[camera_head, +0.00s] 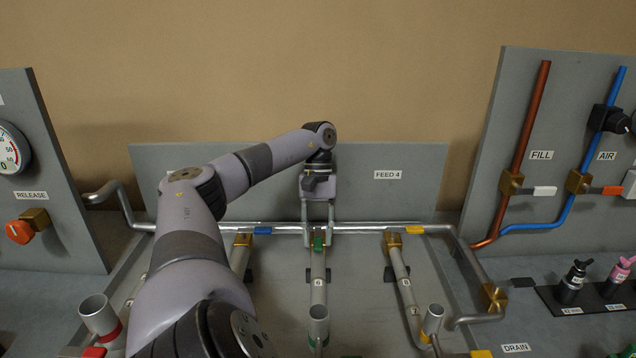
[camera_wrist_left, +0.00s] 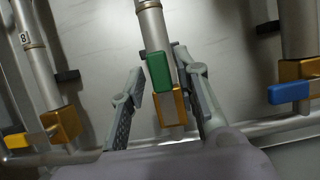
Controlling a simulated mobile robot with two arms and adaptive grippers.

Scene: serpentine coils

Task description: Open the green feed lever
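The green feed lever (camera_head: 319,241) sits on the middle pipe, just in front of the long horizontal pipe. In the left wrist view the green lever (camera_wrist_left: 159,72) lies lengthwise along its pipe, at a brass valve body (camera_wrist_left: 180,105). My left gripper (camera_head: 319,232) reaches down over this valve from behind. In the left wrist view its two fingers (camera_wrist_left: 158,62) are spread apart, one on each side of the lever and valve. The lever stands between them with visible gaps, not gripped. My right gripper is in neither view.
A blue lever (camera_head: 262,230) and a yellow lever (camera_head: 415,230) on the neighbouring valves lie crosswise to their pipes, close on either side. Upright open pipe ends (camera_head: 318,326) stand in front. A panel marked FEED 4 (camera_head: 387,175) stands behind the pipes.

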